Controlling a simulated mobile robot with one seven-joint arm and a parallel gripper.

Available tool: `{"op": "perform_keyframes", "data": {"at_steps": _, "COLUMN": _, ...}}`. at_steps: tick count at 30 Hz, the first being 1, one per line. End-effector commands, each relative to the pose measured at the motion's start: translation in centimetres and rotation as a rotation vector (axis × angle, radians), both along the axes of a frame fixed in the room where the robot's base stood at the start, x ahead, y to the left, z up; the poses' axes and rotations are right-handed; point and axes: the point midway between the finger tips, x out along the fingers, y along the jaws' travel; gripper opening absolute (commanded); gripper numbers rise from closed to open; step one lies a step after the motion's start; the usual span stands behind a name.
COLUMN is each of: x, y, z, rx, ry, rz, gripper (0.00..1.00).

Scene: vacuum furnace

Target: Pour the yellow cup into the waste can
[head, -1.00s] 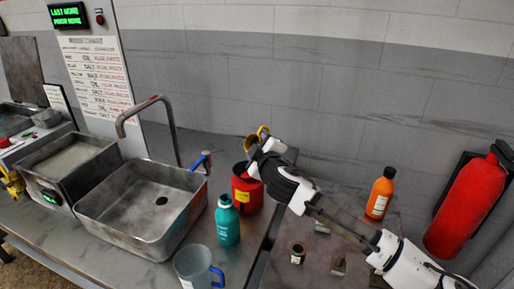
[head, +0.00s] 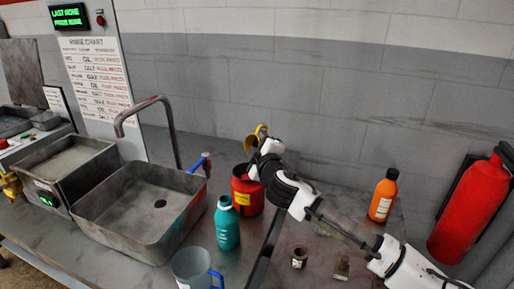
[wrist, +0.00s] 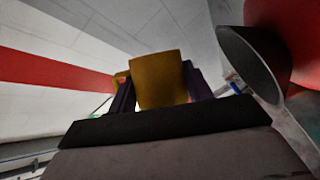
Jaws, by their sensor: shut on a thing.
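The yellow cup (head: 258,132) is held above the rim of the red waste can (head: 248,197) and looks tilted, its mouth toward the left. My gripper (head: 264,146) is shut on the cup. In the wrist view the cup (wrist: 160,78) sits between the two dark fingers, and its inside is hidden. The red can stands upright on the counter and has a yellow label. My wrist hides part of its top, and I cannot see its contents.
A teal bottle (head: 227,224) and a clear jug (head: 190,268) with a blue handle stand in front of the can. A sink (head: 140,240) with a tall tap is left. An orange bottle (head: 382,198) and a fire extinguisher (head: 470,210) are right.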

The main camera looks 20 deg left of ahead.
Motion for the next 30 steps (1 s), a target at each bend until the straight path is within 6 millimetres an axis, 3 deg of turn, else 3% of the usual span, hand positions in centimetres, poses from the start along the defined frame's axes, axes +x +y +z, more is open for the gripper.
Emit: {"op": "perform_keyframes", "data": {"at_steps": 30, "x": -0.25, "y": 0.18, "z": 0.42, "rx": -0.083, "ry": -0.134, "rz": 0.0, "gripper": 0.21}}
